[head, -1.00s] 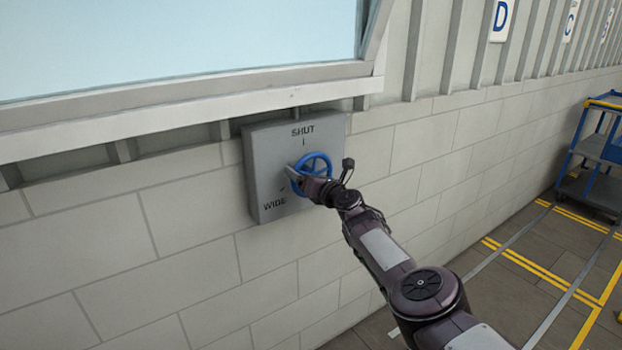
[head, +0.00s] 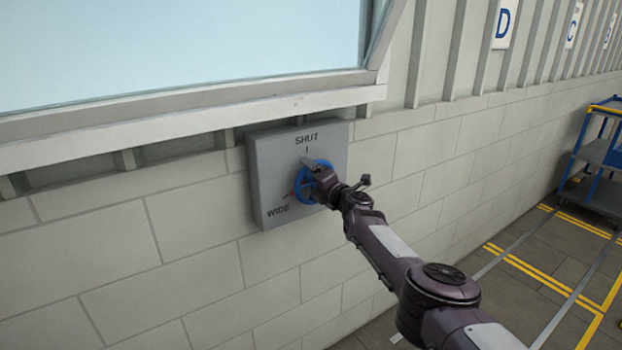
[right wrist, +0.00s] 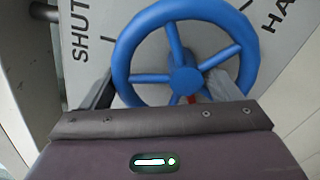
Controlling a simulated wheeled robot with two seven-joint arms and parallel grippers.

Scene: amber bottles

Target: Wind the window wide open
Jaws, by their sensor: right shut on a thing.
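The window (head: 180,50) has a pale blue pane in a grey frame, at the upper left of the head view; how far it stands open is hard to tell. Below its sill a grey box (head: 265,165) on the wall carries a blue handwheel (head: 302,195), with SHUT and WIDE marks beside it. My right gripper (head: 309,165) is shut on the handwheel at its upper part. In the right wrist view the spoked handwheel (right wrist: 186,79) lies between my grey fingers, with a small red piece partly hidden below its hub. My left gripper is out of view.
The white window sill (head: 200,118) juts out just above the box. The block wall (head: 200,250) below is bare. A blue trolley (head: 592,165) stands at the far right by yellow floor lines, clear of my arm.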

